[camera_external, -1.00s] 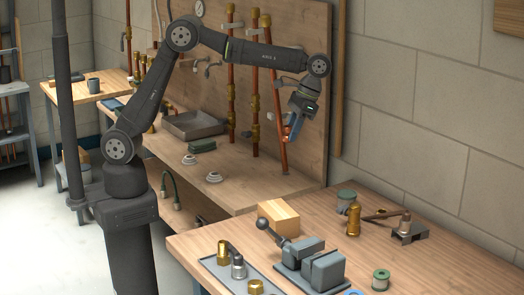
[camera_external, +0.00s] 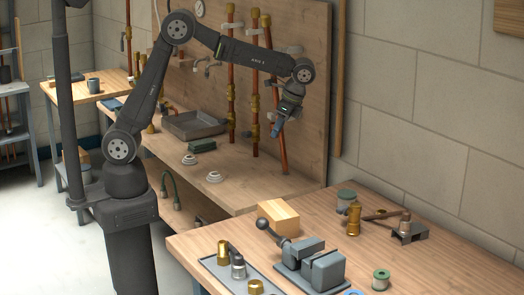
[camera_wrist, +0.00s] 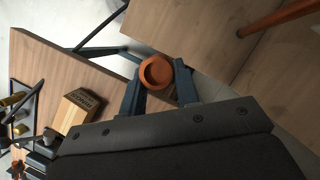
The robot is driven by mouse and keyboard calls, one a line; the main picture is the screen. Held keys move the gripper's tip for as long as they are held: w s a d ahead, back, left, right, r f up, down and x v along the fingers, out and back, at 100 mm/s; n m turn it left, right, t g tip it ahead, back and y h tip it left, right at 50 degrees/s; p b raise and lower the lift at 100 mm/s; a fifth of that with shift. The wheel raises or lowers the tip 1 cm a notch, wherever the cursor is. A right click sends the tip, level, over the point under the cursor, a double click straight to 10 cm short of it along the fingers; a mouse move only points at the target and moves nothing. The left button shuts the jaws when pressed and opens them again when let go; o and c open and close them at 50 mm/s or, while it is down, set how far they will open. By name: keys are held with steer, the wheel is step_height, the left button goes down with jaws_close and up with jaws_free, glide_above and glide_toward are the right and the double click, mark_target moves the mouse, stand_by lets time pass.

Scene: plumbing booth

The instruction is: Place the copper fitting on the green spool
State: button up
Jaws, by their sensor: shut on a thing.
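My gripper (camera_wrist: 158,88) is shut on the copper fitting (camera_wrist: 156,71), a round orange-brown piece with a hollow end, held between the two blue-grey fingers. In the outside view my gripper (camera_external: 277,130) is raised in front of the wooden back panel, well above the benches; the fitting cannot be made out clearly there. The green spool (camera_external: 381,281) stands upright on the front bench, near its right side, far below and to the right of my gripper. I cannot identify the spool in the wrist view.
Vertical copper pipes (camera_external: 255,100) are close to my gripper.

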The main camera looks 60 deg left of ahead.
steer(key=a+f+m, duration=0.3)
steer(key=a+f, duration=0.3)
steer(key=a, duration=0.6)
steer(key=m+t+y, duration=0.1)
steer(key=m+t, duration=0.1)
steer(key=m, duration=0.1)
glide_above(227, 166)
steer(key=d, duration=0.2)
steer(key=f, duration=1.1)
steer(key=shift+a+f, duration=0.45)
steer(key=shift+f, duration=1.9)
steer(key=shift+f, duration=0.15)
steer(key=o, duration=1)
steer(key=shift+c, duration=0.2)
